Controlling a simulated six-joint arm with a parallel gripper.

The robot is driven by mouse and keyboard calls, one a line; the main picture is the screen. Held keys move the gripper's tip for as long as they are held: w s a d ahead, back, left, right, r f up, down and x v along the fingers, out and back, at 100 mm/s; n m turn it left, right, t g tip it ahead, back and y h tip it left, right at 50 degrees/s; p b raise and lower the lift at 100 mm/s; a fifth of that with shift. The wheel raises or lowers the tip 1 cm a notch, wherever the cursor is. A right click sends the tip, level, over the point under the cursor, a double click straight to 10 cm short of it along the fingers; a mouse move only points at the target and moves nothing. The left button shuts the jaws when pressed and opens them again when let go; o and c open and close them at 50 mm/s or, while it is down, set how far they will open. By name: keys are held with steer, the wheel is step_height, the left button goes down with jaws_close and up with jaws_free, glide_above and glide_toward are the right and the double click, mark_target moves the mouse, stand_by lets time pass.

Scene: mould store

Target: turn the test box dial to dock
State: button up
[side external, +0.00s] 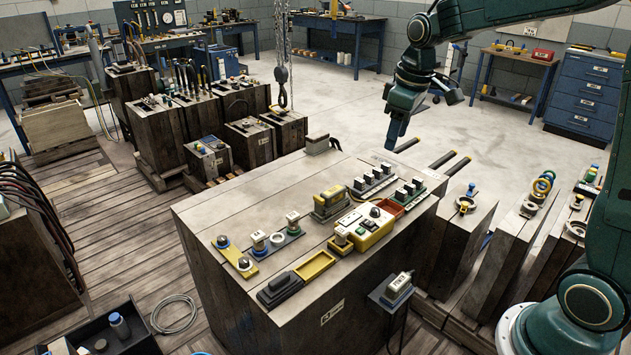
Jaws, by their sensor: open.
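The test box (361,232) is a yellow and cream case on top of the wooden block. A small dark dial (375,212) sits on its upper face. The dial's markings and pointer are too small to read. My gripper (420,121) is open and empty. It hangs in the air above and beyond the test box, clear of it.
An open yellow tray (315,266) and a dark box (279,289) lie at the block's front edge. A red tray (390,207) and rows of switch blocks (408,191) stand close beside the test box. A yellow-topped unit (329,203) stands to its left.

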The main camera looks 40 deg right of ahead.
steer(key=w+d+f+n+g, duration=0.1)
steer(key=w+d+f, duration=0.5)
steer(key=w+f, duration=0.15)
steer(key=n+g, duration=0.1)
glide_above(375, 209)
step_height(375, 209, down, 8)
steer(key=shift+d+y, duration=0.25)
steer(key=shift+y, duration=0.05)
steer(key=f, duration=1.3)
steer(key=shift+a+f, duration=0.2)
steer(key=shift+f, duration=0.15)
steer(key=c, duration=1)
